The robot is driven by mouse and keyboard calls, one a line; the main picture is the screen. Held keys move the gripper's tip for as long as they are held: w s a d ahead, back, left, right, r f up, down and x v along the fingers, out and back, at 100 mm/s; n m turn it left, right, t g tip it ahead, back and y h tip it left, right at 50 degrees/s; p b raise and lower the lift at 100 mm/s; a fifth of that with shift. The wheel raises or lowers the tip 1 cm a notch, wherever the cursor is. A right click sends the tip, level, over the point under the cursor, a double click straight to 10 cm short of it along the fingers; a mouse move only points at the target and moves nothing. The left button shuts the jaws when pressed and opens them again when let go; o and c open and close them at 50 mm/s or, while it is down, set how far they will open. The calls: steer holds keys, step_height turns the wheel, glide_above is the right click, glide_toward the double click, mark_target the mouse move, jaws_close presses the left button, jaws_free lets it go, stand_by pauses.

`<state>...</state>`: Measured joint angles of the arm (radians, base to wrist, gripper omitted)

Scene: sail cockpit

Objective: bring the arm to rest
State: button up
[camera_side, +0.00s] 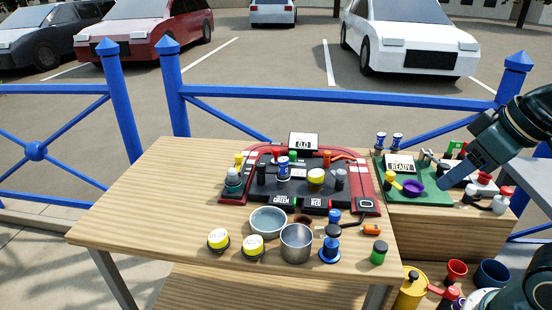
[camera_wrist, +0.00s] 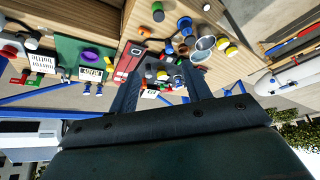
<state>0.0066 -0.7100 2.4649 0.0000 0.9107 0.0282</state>
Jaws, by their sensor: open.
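My gripper (camera_side: 457,176) is at the right in the side view, over the smaller wooden stand with the green mat (camera_side: 430,196). Its fingers point down and to the left. In the wrist view my gripper (camera_wrist: 162,74) shows two dark fingers spread apart with nothing held between them. In the side view the finger tips overlap the area right of a purple bowl (camera_side: 413,187); I cannot tell how high they are above it.
The wooden table (camera_side: 150,205) holds a red and black console (camera_side: 300,190), a grey-blue bowl (camera_side: 268,221), a metal cup (camera_side: 296,244) and several yellow-topped pots (camera_side: 219,239). A READY sign (camera_side: 399,164) stands on the mat. A blue railing (camera_side: 330,97) runs behind.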

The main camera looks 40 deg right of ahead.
steer(key=shift+s+f, duration=0.3)
steer(key=shift+s, duration=0.2)
